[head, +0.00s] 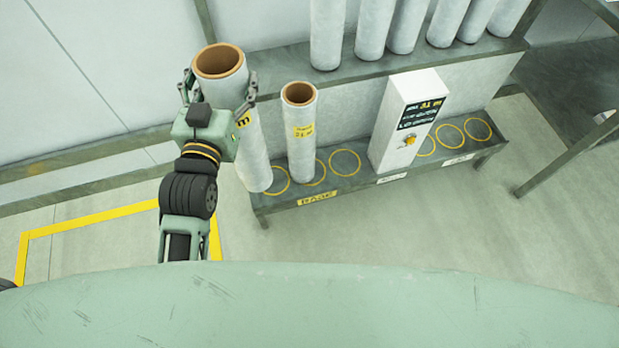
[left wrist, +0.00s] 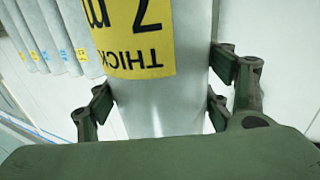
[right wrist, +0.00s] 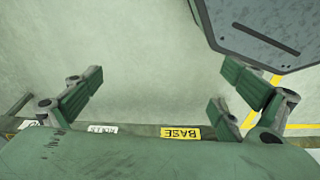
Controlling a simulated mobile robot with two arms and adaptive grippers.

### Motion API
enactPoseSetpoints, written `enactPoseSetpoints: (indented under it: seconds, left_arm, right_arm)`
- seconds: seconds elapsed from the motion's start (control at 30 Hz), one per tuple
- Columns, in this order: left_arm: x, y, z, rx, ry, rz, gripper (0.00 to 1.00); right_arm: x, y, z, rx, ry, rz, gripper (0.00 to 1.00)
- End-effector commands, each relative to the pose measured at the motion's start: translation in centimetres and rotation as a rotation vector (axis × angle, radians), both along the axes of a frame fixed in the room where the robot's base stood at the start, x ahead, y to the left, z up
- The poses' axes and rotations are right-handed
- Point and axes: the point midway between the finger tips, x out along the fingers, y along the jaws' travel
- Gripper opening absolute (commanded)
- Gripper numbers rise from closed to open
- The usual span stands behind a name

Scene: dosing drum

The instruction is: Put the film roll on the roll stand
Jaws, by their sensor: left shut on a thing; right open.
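A large grey film roll (head: 252,150) with a brown core is upright in my left gripper (head: 219,90), whose fingers are shut around its upper part. In the left wrist view the roll (left wrist: 160,112) fills the space between the fingers and carries a yellow label reading THICK. The roll stand (head: 330,188) is a low grey bench with yellow rings. The roll's lower end overlaps the leftmost ring (head: 276,181) in the head view; I cannot tell whether it touches the stand. My right gripper (right wrist: 160,98) is open and empty; the head view does not show it.
A thinner roll (head: 301,140) stands on the stand, close right of the held roll. A white box (head: 408,125) with an orange knob stands mid-stand. Several rolls (head: 376,25) stand on a shelf behind. Rings right of the box are free.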

Motion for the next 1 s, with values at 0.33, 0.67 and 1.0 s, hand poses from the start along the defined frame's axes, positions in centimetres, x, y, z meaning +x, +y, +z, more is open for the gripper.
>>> enactPoseSetpoints:
  seconds: [0.33, 0.67, 1.0]
  left_arm:
    - [3.7, 0.0, -7.0, 0.002, -0.014, -0.015, 0.11]
    - [7.2, 0.3, -12.5, 0.006, -0.014, -0.021, 0.11]
    - [9.4, 0.7, -15.4, 0.009, -0.012, -0.021, 0.11]
  right_arm:
    - [4.0, 0.5, 1.6, 0.006, -0.049, -0.008, 0.97]
    - [5.0, 0.5, 5.1, 0.008, -0.089, -0.015, 0.97]
    - [4.2, 0.3, 8.2, 0.009, -0.115, -0.019, 0.97]
